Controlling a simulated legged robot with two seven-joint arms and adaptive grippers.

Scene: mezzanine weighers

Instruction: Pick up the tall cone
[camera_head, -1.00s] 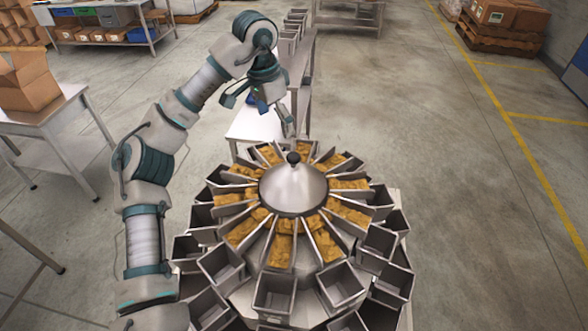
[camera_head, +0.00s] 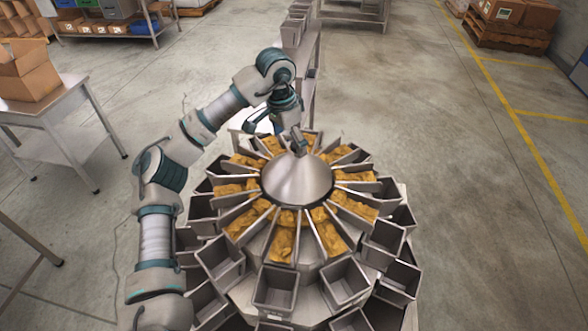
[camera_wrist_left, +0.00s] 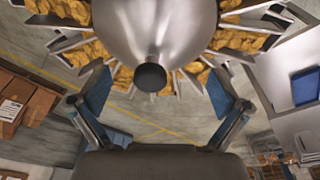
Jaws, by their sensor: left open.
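The tall cone (camera_head: 297,182) is a smooth grey metal cone at the centre of the round weigher. In the left wrist view the cone (camera_wrist_left: 155,28) fills the top middle, with its round black knob (camera_wrist_left: 150,77) towards me. My left gripper (camera_head: 276,134) is at the cone's tip in the head view, where a finger hides the knob. In the left wrist view the open left gripper (camera_wrist_left: 158,88) has a blue-padded finger on each side of the knob, with gaps showing. It holds nothing. My right gripper is in neither view.
Around the cone are radial troughs of golden-brown pieces (camera_head: 282,245) with thin metal dividers. Several grey hoppers (camera_head: 275,288) ring the weigher below. A table with a cardboard box (camera_head: 27,72) stands at left.

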